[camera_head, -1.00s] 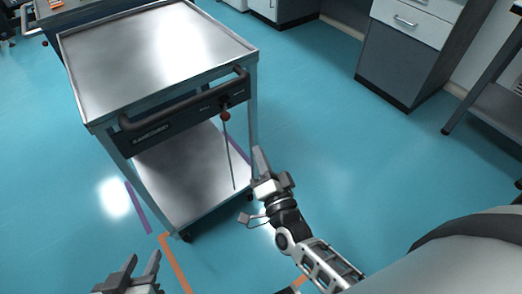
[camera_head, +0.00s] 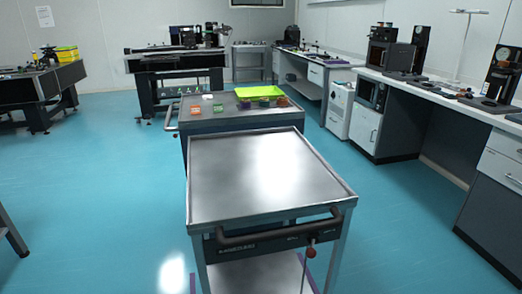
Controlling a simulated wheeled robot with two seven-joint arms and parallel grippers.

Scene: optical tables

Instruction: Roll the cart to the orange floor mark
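The steel cart (camera_head: 262,178) stands in the lower middle of the head view, its bare tray top facing up. Its dark push handle (camera_head: 275,238) is on the near side, with nothing on it. A thin lever with a red knob (camera_head: 311,253) hangs at the right of the handle. Part of the lower shelf (camera_head: 255,275) shows below. No orange floor mark is visible now. Neither of my grippers is in view.
Workbenches (camera_head: 440,95) line the right; optical tables (camera_head: 175,60) stand at the back. Blue floor (camera_head: 100,190) is clear to the left.

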